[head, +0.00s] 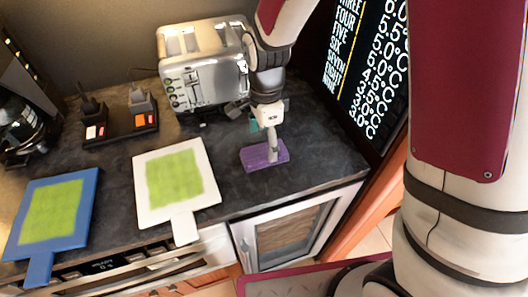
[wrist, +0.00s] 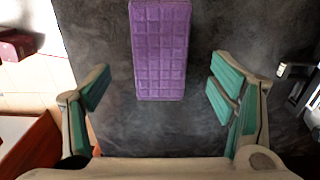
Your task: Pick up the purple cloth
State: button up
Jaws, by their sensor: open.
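The purple cloth (head: 264,155) lies flat on the dark countertop, near its right end in the head view. It is a folded, quilted rectangle. In the wrist view the cloth (wrist: 160,50) lies at the top middle, its far end cut off by the frame edge. My gripper (head: 270,148) is above the cloth in the head view and hides part of it. In the wrist view my gripper (wrist: 160,90) is open, with its teal-padded fingers wide apart on either side of the cloth's near end. Nothing is between the fingers' pads in contact with them.
A silver toaster (head: 205,70) stands behind my gripper. A white board with a green pad (head: 143,197) and a blue one (head: 85,225) lie to the left. A dark switch box (head: 120,130) sits at the back left. The counter's right edge is close to the cloth.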

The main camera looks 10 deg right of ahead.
aim_at(264, 151)
jog(key=shift+a+f, duration=0.15)
jog(key=shift+f, duration=1.65)
jog(key=c, duration=1.2)
jog(key=shift+o, duration=0.2)
jog(key=shift+r, duration=0.15)
jog(key=shift+r, duration=0.6)
notch_tip(264, 151, up, 2)
jog(key=shift+r, duration=0.15)
jog(key=s+a+r, duration=0.1)
jog(key=s+a, duration=0.1)
jog(key=s, duration=1.4)
jog(key=shift+a+r+p, duration=0.15)
jog(key=shift+a+p, duration=0.1)
jog(key=shift+p, duration=0.05)
jog(key=shift+w, duration=0.1)
